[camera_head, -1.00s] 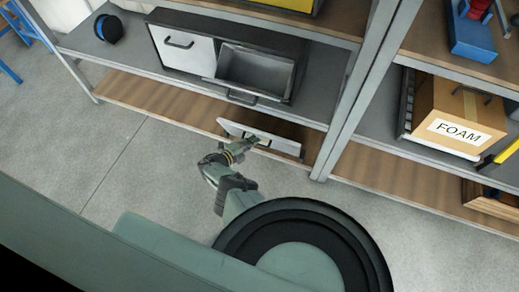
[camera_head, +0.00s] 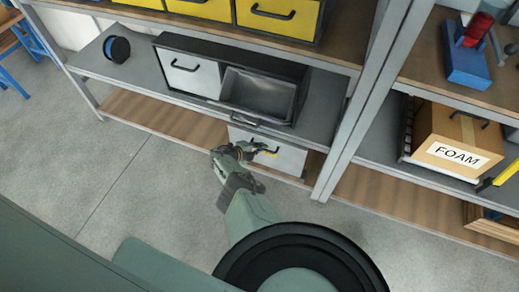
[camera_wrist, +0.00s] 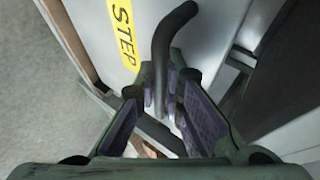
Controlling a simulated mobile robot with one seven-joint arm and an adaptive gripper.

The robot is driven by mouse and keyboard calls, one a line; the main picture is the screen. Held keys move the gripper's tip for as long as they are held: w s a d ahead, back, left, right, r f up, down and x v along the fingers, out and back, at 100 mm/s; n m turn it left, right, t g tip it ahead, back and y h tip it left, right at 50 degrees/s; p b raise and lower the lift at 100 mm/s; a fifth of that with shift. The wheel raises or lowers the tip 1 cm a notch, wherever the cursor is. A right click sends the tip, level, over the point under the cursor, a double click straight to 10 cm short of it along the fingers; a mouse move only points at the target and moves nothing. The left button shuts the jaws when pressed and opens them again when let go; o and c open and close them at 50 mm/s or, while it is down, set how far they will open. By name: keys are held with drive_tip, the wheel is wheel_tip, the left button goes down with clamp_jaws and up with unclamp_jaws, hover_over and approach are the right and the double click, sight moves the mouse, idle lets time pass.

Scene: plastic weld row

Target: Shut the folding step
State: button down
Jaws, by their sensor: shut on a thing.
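The folding step is a pale grey-white panel (camera_head: 288,158) at the bottom shelf of the rack, below the drawer unit. In the head view it stands steeply, close to upright. In the wrist view its face (camera_wrist: 200,25) fills the upper part, with a yellow label (camera_wrist: 123,25) reading STEP. A dark curved handle (camera_wrist: 165,35) sticks out from the panel. My gripper (camera_head: 262,150) is at the panel's front. In the wrist view my gripper (camera_wrist: 168,95) is shut on the handle, with a finger on each side. The panel's lower edge is partly hidden.
Above is a drawer unit (camera_head: 205,45) with its right drawer (camera_head: 257,92) pulled open. A black and blue spool (camera_head: 116,49) stands on that shelf. A rack post (camera_head: 350,125) rises just right of the step. A FOAM box (camera_head: 450,135) is farther right. Open floor (camera_head: 130,200) lies left.

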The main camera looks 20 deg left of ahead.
drive_tip(key=shift+w+r, duration=0.2)
drive_tip(key=c, duration=2)
unclamp_jaws()
drive_tip(key=shift+o, duration=0.2)
drive_tip(key=shift+w+a+r, duration=0.1)
drive_tip(key=shift+a+r, duration=0.35)
drive_tip(key=shift+r, duration=0.2)
drive_tip(key=s+v, duration=0.1)
drive_tip(key=v, duration=1)
drive_tip(key=shift+d+f, duration=0.3)
drive_tip(key=shift+f, duration=0.1)
